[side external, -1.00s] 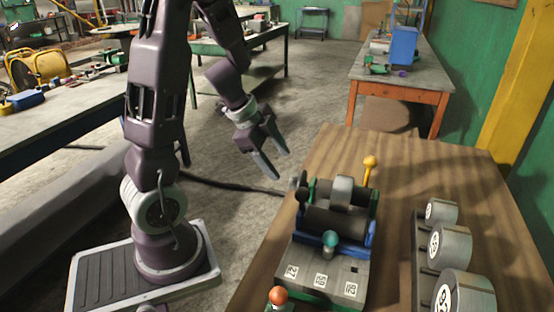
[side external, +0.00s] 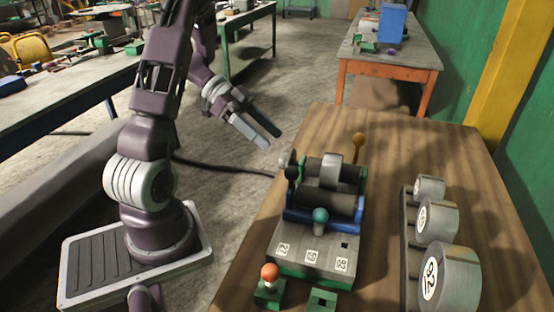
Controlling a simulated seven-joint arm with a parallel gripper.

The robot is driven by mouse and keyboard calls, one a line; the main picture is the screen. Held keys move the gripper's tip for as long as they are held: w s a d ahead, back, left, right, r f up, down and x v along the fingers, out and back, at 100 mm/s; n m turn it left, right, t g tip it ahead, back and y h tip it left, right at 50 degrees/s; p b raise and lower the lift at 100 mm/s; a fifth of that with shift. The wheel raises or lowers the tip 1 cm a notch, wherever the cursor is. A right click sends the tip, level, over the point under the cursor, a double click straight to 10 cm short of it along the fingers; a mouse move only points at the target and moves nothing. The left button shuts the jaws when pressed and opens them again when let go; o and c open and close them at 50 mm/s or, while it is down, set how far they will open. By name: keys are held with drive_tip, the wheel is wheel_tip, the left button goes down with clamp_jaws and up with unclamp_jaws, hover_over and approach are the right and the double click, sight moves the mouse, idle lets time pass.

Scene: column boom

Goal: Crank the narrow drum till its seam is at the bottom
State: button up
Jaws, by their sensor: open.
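A light grey narrow drum (side external: 331,171) sits among dark rollers (side external: 326,198) in a small machine on the wooden table. I cannot make out a seam on it. A dark handle-like part (side external: 288,165) stands at the machine's left side; I cannot tell if it is the crank. A teal knob (side external: 320,215) stands in front, above a grey plate (side external: 312,245) with number labels and a dark square slot. My gripper (side external: 272,139) is open and empty, above and left of the machine, apart from it.
Several grey numbered cylinders (side external: 437,220) stand in a rack on the table's right. An orange knob on a green block (side external: 268,288) and a green socketed block (side external: 321,300) are at the front. Bare wooden table (side external: 385,130) lies behind and right of the machine.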

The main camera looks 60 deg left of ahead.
drive_tip(key=s+a+r+n+t+h, duration=0.1)
drive_tip(key=s+a+r+t+h, duration=0.15)
drive_tip(key=a+t, duration=0.4)
wheel_tip(320, 180, down, 12)
drive_tip(key=w, duration=0.1)
drive_tip(key=x, duration=0.7)
drive_tip(key=shift+d+h, duration=0.35)
drive_tip(key=shift+d, duration=0.05)
drive_tip(key=shift+r, duration=0.1)
clamp_jaws()
drive_tip(key=shift+m, duration=0.3)
